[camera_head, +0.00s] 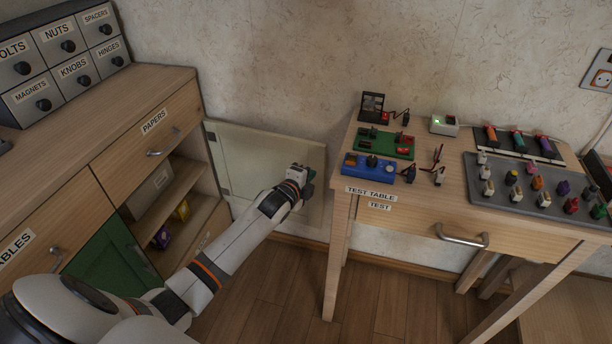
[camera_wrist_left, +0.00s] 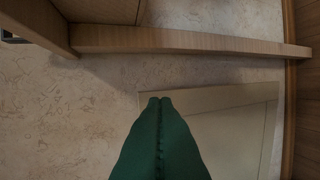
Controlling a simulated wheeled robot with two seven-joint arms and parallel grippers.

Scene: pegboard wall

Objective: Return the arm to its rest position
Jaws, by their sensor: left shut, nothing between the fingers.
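My left arm comes in from the lower left in the head view and reaches out over the floor between the wooden cabinet and the test table. My left gripper (camera_head: 306,184) is at its end, just left of the table's front left leg in the picture. In the left wrist view the green fingers (camera_wrist_left: 159,101) are together with nothing between them. Behind them is a pale panel (camera_wrist_left: 222,118) near the wall. My right gripper is in neither view.
The wooden cabinet (camera_head: 185,100) on the left has open shelves and a pale glass-like door (camera_head: 262,150) standing open. The test table (camera_head: 420,205) on the right carries a green board (camera_head: 385,144), a blue board (camera_head: 370,169) and a grey tray (camera_head: 480,205). Floor (camera_head: 265,285) between them is clear.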

